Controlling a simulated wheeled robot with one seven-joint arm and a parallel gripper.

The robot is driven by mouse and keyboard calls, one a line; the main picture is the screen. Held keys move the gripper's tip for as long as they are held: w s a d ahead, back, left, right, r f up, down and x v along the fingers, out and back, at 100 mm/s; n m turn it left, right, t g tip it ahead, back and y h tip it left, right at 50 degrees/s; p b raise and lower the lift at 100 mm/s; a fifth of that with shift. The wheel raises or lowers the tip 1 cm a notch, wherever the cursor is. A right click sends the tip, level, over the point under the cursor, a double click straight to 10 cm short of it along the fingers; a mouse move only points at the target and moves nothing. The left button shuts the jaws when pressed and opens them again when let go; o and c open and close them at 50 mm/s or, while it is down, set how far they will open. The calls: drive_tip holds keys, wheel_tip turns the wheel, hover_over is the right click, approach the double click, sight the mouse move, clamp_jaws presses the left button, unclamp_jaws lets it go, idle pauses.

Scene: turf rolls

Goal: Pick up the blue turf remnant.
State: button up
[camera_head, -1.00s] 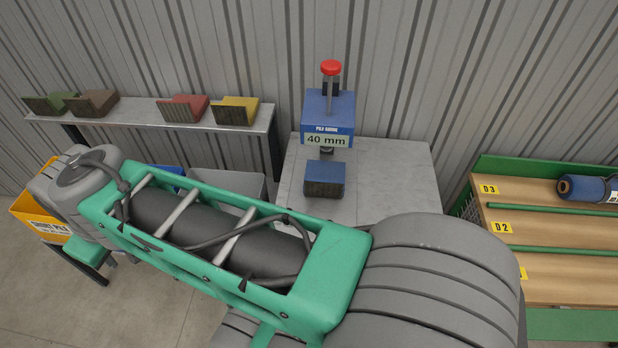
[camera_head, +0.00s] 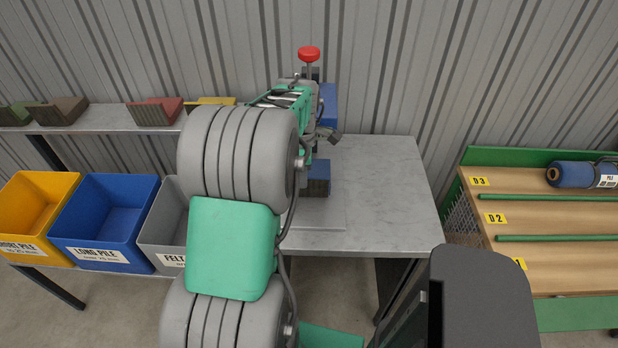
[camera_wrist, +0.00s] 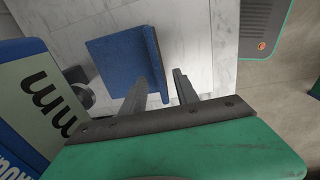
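The blue turf remnant (camera_head: 319,180) sits on the grey bench below the pile gauge (camera_head: 328,105), partly hidden by my arm in the head view. In the wrist view the remnant (camera_wrist: 112,62) shows as a blue flat part with an upright strip along its right side. My gripper (camera_wrist: 162,78) is open in the wrist view. Its two dark fingers lie on either side of the near end of the upright strip. I cannot tell whether either finger touches it. In the head view my arm hides most of the gripper.
The gauge (camera_wrist: 35,95) is close on the left in the wrist view. Yellow (camera_head: 38,205), blue (camera_head: 105,225) and grey bins stand left, below a shelf (camera_head: 95,122) with several turf pieces. The bench (camera_head: 385,190) is clear on the right. A rack (camera_head: 550,215) holds a blue roll (camera_head: 575,174).

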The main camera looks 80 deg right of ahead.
sight(304, 197)
drive_tip(key=f, duration=0.3)
drive_tip(key=shift+d+f, duration=0.2)
drive_tip(key=shift+f, duration=0.2)
drive_tip(key=shift+c, duration=0.6)
clamp_jaws()
idle(0.4)
